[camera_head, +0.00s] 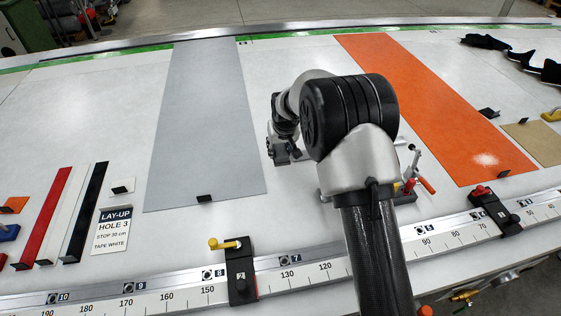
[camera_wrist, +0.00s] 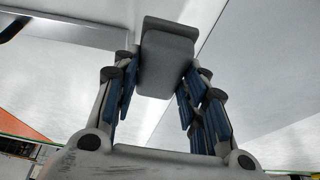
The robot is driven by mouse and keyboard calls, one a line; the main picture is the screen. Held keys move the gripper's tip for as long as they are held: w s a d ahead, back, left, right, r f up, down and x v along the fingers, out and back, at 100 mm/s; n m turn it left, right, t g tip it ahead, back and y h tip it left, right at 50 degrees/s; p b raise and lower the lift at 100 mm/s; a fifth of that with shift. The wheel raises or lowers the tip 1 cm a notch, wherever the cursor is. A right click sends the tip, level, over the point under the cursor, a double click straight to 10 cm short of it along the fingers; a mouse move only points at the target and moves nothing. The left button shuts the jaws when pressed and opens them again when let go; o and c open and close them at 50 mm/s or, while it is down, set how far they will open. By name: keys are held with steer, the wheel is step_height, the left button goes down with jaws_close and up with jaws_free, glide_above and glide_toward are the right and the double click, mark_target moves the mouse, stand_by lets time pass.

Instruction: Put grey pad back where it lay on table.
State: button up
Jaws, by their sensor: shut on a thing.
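My gripper (camera_wrist: 162,72) has its blue-padded fingers shut on the grey pad (camera_wrist: 167,38), a small block with rounded edges that shows between the fingertips in the wrist view. In the head view my gripper (camera_head: 286,152) is left of my black wrist joint, over the white table (camera_head: 285,215), right of the long grey strip. The pad cannot be made out clearly there, and its height above the table is hard to tell. No spot for the pad is clearly marked.
A grey strip (camera_head: 205,120) and an orange strip (camera_head: 440,105) lie flat. A red-handled clamp (camera_head: 410,178) stands close right of my arm. A ruler rail (camera_head: 180,295) with black stops (camera_head: 240,272) runs along the front. A lay-up card (camera_head: 113,228) lies left.

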steer(key=shift+f+b, duration=0.45)
steer(key=shift+f, duration=2.15)
steer(key=shift+f, duration=0.2)
steer(key=o, duration=1)
steer(key=shift+c, duration=0.2)
steer(key=shift+r, duration=0.1)
